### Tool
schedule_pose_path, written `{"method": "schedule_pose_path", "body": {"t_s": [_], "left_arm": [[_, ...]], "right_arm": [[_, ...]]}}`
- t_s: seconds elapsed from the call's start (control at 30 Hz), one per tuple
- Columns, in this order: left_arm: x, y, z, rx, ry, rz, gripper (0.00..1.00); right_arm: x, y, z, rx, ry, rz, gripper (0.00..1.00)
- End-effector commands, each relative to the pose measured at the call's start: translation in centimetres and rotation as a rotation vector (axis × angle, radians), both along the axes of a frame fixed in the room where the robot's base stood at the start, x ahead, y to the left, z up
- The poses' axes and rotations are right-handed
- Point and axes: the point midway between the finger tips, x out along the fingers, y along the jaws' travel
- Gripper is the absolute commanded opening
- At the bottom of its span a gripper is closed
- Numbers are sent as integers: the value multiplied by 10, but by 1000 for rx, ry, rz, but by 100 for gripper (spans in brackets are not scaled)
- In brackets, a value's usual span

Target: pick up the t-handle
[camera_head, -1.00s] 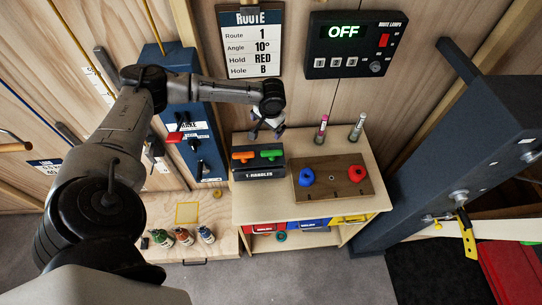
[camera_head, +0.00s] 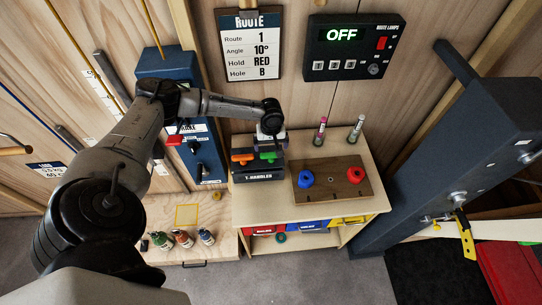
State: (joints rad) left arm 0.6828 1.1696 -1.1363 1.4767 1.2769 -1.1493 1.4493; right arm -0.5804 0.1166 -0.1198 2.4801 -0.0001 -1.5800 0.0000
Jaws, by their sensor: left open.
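A black holder labelled T-HANDLES (camera_head: 259,174) stands on the left of the small wooden table. It carries an orange t-handle (camera_head: 241,157) and a green t-handle (camera_head: 268,156). My left gripper (camera_head: 269,147) is open, pointing down right over the green t-handle. Its fingers partly cover the green handle, and I cannot tell if they touch it. The orange handle shows just left of the fingers. My right gripper is out of view.
A wooden board with a blue hold (camera_head: 306,179) and a red hold (camera_head: 355,175) lies right of the holder. Two markers (camera_head: 320,131) stand behind it. A dark blue beam (camera_head: 449,150) rises at the right. Several bottles (camera_head: 183,239) stand at lower left.

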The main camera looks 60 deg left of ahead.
Motion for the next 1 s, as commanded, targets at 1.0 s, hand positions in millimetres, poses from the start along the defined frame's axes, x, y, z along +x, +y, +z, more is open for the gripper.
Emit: {"method": "schedule_pose_path", "body": {"t_s": [1.0], "left_arm": [[1,1,-67,2,-1,-2,100]], "right_arm": [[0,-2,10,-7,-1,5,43]]}}
